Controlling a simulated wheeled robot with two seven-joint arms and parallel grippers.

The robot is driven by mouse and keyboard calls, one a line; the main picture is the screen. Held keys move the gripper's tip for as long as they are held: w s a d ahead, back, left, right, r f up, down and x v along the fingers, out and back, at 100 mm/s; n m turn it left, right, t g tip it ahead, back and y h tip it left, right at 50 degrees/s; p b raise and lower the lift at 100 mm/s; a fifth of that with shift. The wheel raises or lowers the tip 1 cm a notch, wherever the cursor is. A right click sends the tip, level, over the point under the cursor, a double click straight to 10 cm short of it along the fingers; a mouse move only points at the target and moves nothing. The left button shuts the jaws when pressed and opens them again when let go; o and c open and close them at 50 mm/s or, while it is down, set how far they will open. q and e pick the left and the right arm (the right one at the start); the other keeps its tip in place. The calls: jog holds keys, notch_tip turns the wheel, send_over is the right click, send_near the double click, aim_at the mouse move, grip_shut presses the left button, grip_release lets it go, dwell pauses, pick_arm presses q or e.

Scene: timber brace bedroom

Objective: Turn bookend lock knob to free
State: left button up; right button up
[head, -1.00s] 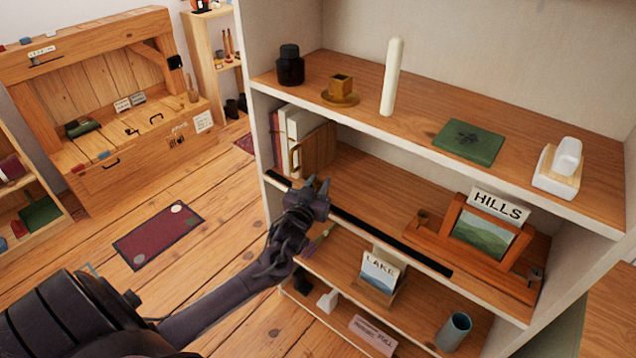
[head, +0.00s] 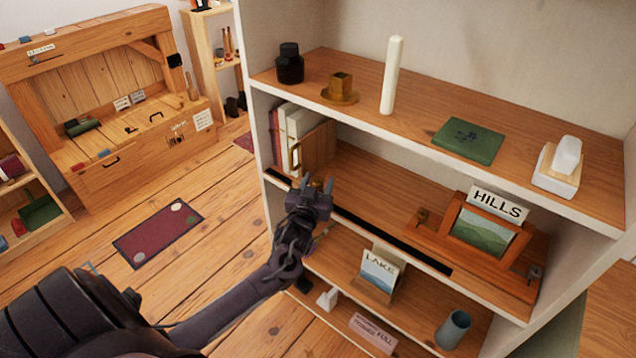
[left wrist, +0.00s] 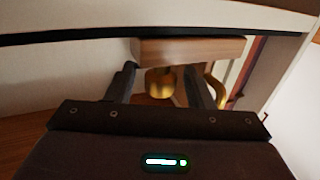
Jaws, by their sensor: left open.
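The wooden bookend (head: 320,145) stands on the middle shelf at the right end of a short row of books (head: 291,128). A brass handle (head: 295,158) shows at its left side; it also shows in the left wrist view (left wrist: 219,88). In the left wrist view a round brass knob (left wrist: 160,83) sits by the bookend's wooden edge (left wrist: 190,51). My left gripper (head: 317,182) is open at the shelf front, its fingers pointing at the bookend. In the wrist view the knob appears between the fingers; contact cannot be told. The head view does not show the knob clearly.
A black strip (head: 390,236) runs along the middle shelf's front edge. The upper shelf (head: 400,127) lies above my gripper. A framed HILLS picture (head: 483,232) stands to the right; the shelf between is largely clear. A LAKE picture (head: 379,272) stands below.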

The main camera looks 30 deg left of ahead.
pick_arm(q)
jog(key=v, duration=0.7)
jog(key=shift+s, duration=0.25)
jog(key=shift+d, duration=0.1)
jog(key=s+d+f+m+g+h, duration=0.1)
jog(key=s+f+g, duration=0.3)
jog(key=f, duration=0.7)
jog(key=s+d+f+m+g+h+p, duration=0.1)
jog(key=s+d+f+m+g, duration=0.1)
jog(key=s+f, duration=0.7)
jog(key=s+d+f+m+g+h, duration=0.1)
jog(key=s+f+g, duration=0.2)
jog(key=f, duration=1)
jog(key=s+d+f+g+h, duration=0.1)
jog(key=s+d+f+g, duration=0.1)
jog(key=s, duration=0.7)
jog(key=s+d+f+m+g+p, duration=0.1)
jog(key=s+d+f+g, duration=0.1)
jog(key=s+d+f, duration=0.2)
jog(key=s+d+f+m+g+h, duration=0.1)
jog(key=s+f, duration=0.6)
jog(key=s, duration=0.7)
jog(key=shift+s+d+f+g+h, duration=0.3)
jog(key=shift+s+d+g, duration=0.1)
jog(key=shift+d+g, duration=0.6)
